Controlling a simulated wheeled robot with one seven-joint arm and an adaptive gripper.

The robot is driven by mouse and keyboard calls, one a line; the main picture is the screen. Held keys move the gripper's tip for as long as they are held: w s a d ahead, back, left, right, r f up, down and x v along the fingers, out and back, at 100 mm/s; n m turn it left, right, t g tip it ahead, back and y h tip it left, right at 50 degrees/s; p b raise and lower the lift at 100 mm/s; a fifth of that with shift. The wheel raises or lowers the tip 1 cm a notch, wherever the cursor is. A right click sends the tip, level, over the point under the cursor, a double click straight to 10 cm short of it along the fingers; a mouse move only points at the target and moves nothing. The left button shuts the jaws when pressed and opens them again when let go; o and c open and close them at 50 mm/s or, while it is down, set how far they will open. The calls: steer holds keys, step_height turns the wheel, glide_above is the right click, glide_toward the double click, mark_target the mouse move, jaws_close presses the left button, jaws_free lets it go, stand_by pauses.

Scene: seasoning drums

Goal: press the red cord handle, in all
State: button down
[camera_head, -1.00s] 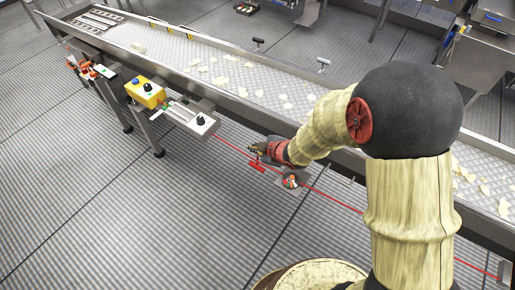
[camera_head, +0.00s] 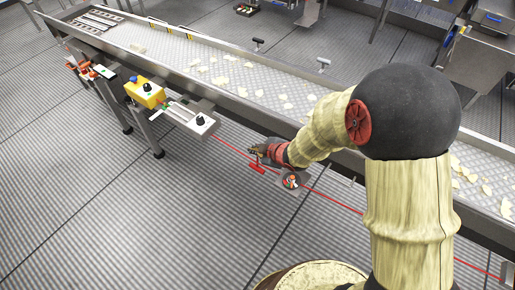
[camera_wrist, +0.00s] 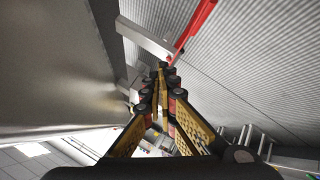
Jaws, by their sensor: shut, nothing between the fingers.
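The red cord (camera_head: 345,207) runs low along the near side of the conveyor. Its red handle (camera_head: 257,168) shows just below my gripper (camera_head: 253,150) in the head view. In the wrist view a red bar (camera_wrist: 196,27), likely the handle, slants at the top, right of a grey bracket (camera_wrist: 146,40). My gripper's fingers (camera_wrist: 163,72) are together and empty, with their tips just below the inner end of the red bar. I cannot tell whether they touch it.
The conveyor (camera_head: 185,62) carries pale flakes and has a side wall close to my gripper. A yellow control box (camera_head: 146,93) and a grey box with a black knob (camera_head: 190,117) stick out left of my gripper. The floor in front is clear.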

steer(key=shift+s+f, duration=0.1)
steer(key=shift+r+p, duration=2.15)
steer(key=shift+r, duration=0.2)
steer(key=shift+r+p, duration=2.3)
steer(key=shift+r, duration=0.25)
